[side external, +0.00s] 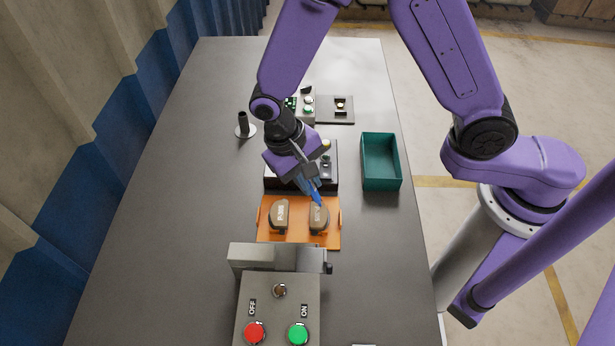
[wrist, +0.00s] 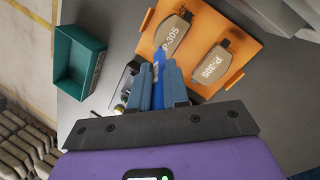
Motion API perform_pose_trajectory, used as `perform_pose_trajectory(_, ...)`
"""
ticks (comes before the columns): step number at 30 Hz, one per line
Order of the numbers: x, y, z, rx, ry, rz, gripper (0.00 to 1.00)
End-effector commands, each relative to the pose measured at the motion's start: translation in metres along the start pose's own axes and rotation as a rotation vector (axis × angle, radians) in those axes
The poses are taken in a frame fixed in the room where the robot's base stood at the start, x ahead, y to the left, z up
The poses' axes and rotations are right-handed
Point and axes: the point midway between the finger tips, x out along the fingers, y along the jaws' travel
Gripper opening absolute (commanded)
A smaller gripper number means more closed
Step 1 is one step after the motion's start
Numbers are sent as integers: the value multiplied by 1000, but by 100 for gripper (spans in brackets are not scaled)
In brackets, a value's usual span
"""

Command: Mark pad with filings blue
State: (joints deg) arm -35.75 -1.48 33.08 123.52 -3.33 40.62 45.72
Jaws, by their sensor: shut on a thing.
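My gripper (side external: 308,184) is shut on a blue marker (side external: 316,196), which points down and tilts toward the right brake pad. The marker also shows between the blue fingers in the wrist view (wrist: 158,62). Two tan brake pads lie on an orange tray (side external: 298,233): the left pad (side external: 279,213) and the right pad (side external: 318,218). In the wrist view both pads, the nearer one (wrist: 171,38) and the other (wrist: 210,66), carry the print P-305. The marker tip is at the right pad's far end; I cannot tell whether it touches.
A teal bin (side external: 380,182) stands to the right. A dark case (side external: 270,183) sits behind the tray, partly hidden by my gripper. A grey block (side external: 260,257) and a button box (side external: 275,310) stand in front. A dark upright holder (side external: 243,124) is back left. The table's left side is clear.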

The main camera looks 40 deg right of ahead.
Motion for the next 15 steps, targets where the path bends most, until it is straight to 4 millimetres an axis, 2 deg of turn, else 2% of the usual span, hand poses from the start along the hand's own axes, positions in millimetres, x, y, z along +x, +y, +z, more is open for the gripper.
perform_pose_trajectory(15,0,-3,4,-1,0,0,0)
